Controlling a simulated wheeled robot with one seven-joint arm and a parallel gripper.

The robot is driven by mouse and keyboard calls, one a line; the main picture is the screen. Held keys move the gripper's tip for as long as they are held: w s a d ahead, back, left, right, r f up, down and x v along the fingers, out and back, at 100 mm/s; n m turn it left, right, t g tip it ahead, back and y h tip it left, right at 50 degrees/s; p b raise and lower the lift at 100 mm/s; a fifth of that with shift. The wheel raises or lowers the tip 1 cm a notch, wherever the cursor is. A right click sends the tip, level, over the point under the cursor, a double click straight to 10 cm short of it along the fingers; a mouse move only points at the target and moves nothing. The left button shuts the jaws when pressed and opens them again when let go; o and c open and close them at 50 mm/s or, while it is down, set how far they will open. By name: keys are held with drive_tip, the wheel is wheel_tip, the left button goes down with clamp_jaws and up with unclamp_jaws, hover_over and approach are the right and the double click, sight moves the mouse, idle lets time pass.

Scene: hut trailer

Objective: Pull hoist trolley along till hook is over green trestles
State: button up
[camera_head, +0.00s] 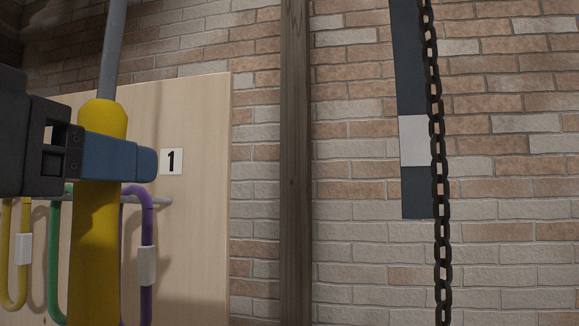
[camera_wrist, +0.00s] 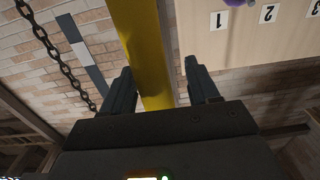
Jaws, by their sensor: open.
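A thick yellow grip (camera_head: 97,245) hangs upright at the left of the head view, on a thin grey rod (camera_head: 113,50). In the wrist view the yellow grip (camera_wrist: 143,45) runs between the two fingers of my gripper (camera_wrist: 161,75). The fingers are open, with a gap on each side of it. In the head view my gripper (camera_head: 140,162) comes from the left, and its blue finger crosses in front of the grip. A dark chain (camera_head: 437,150) hangs at the right, also seen in the wrist view (camera_wrist: 60,60). The trolley, hook and green trestles are not in view.
A pale wooden board (camera_head: 200,115) marked 1 stands behind the grip, with yellow, green and purple slings (camera_head: 147,225) on a rail. A brick wall (camera_head: 350,235) carries a wooden post (camera_head: 295,150) and a dark strip with a white band (camera_head: 413,140).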

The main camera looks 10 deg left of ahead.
drive_tip(key=shift+s, duration=0.1)
drive_tip(key=s, duration=0.7)
drive_tip(key=shift+s+a, duration=0.3)
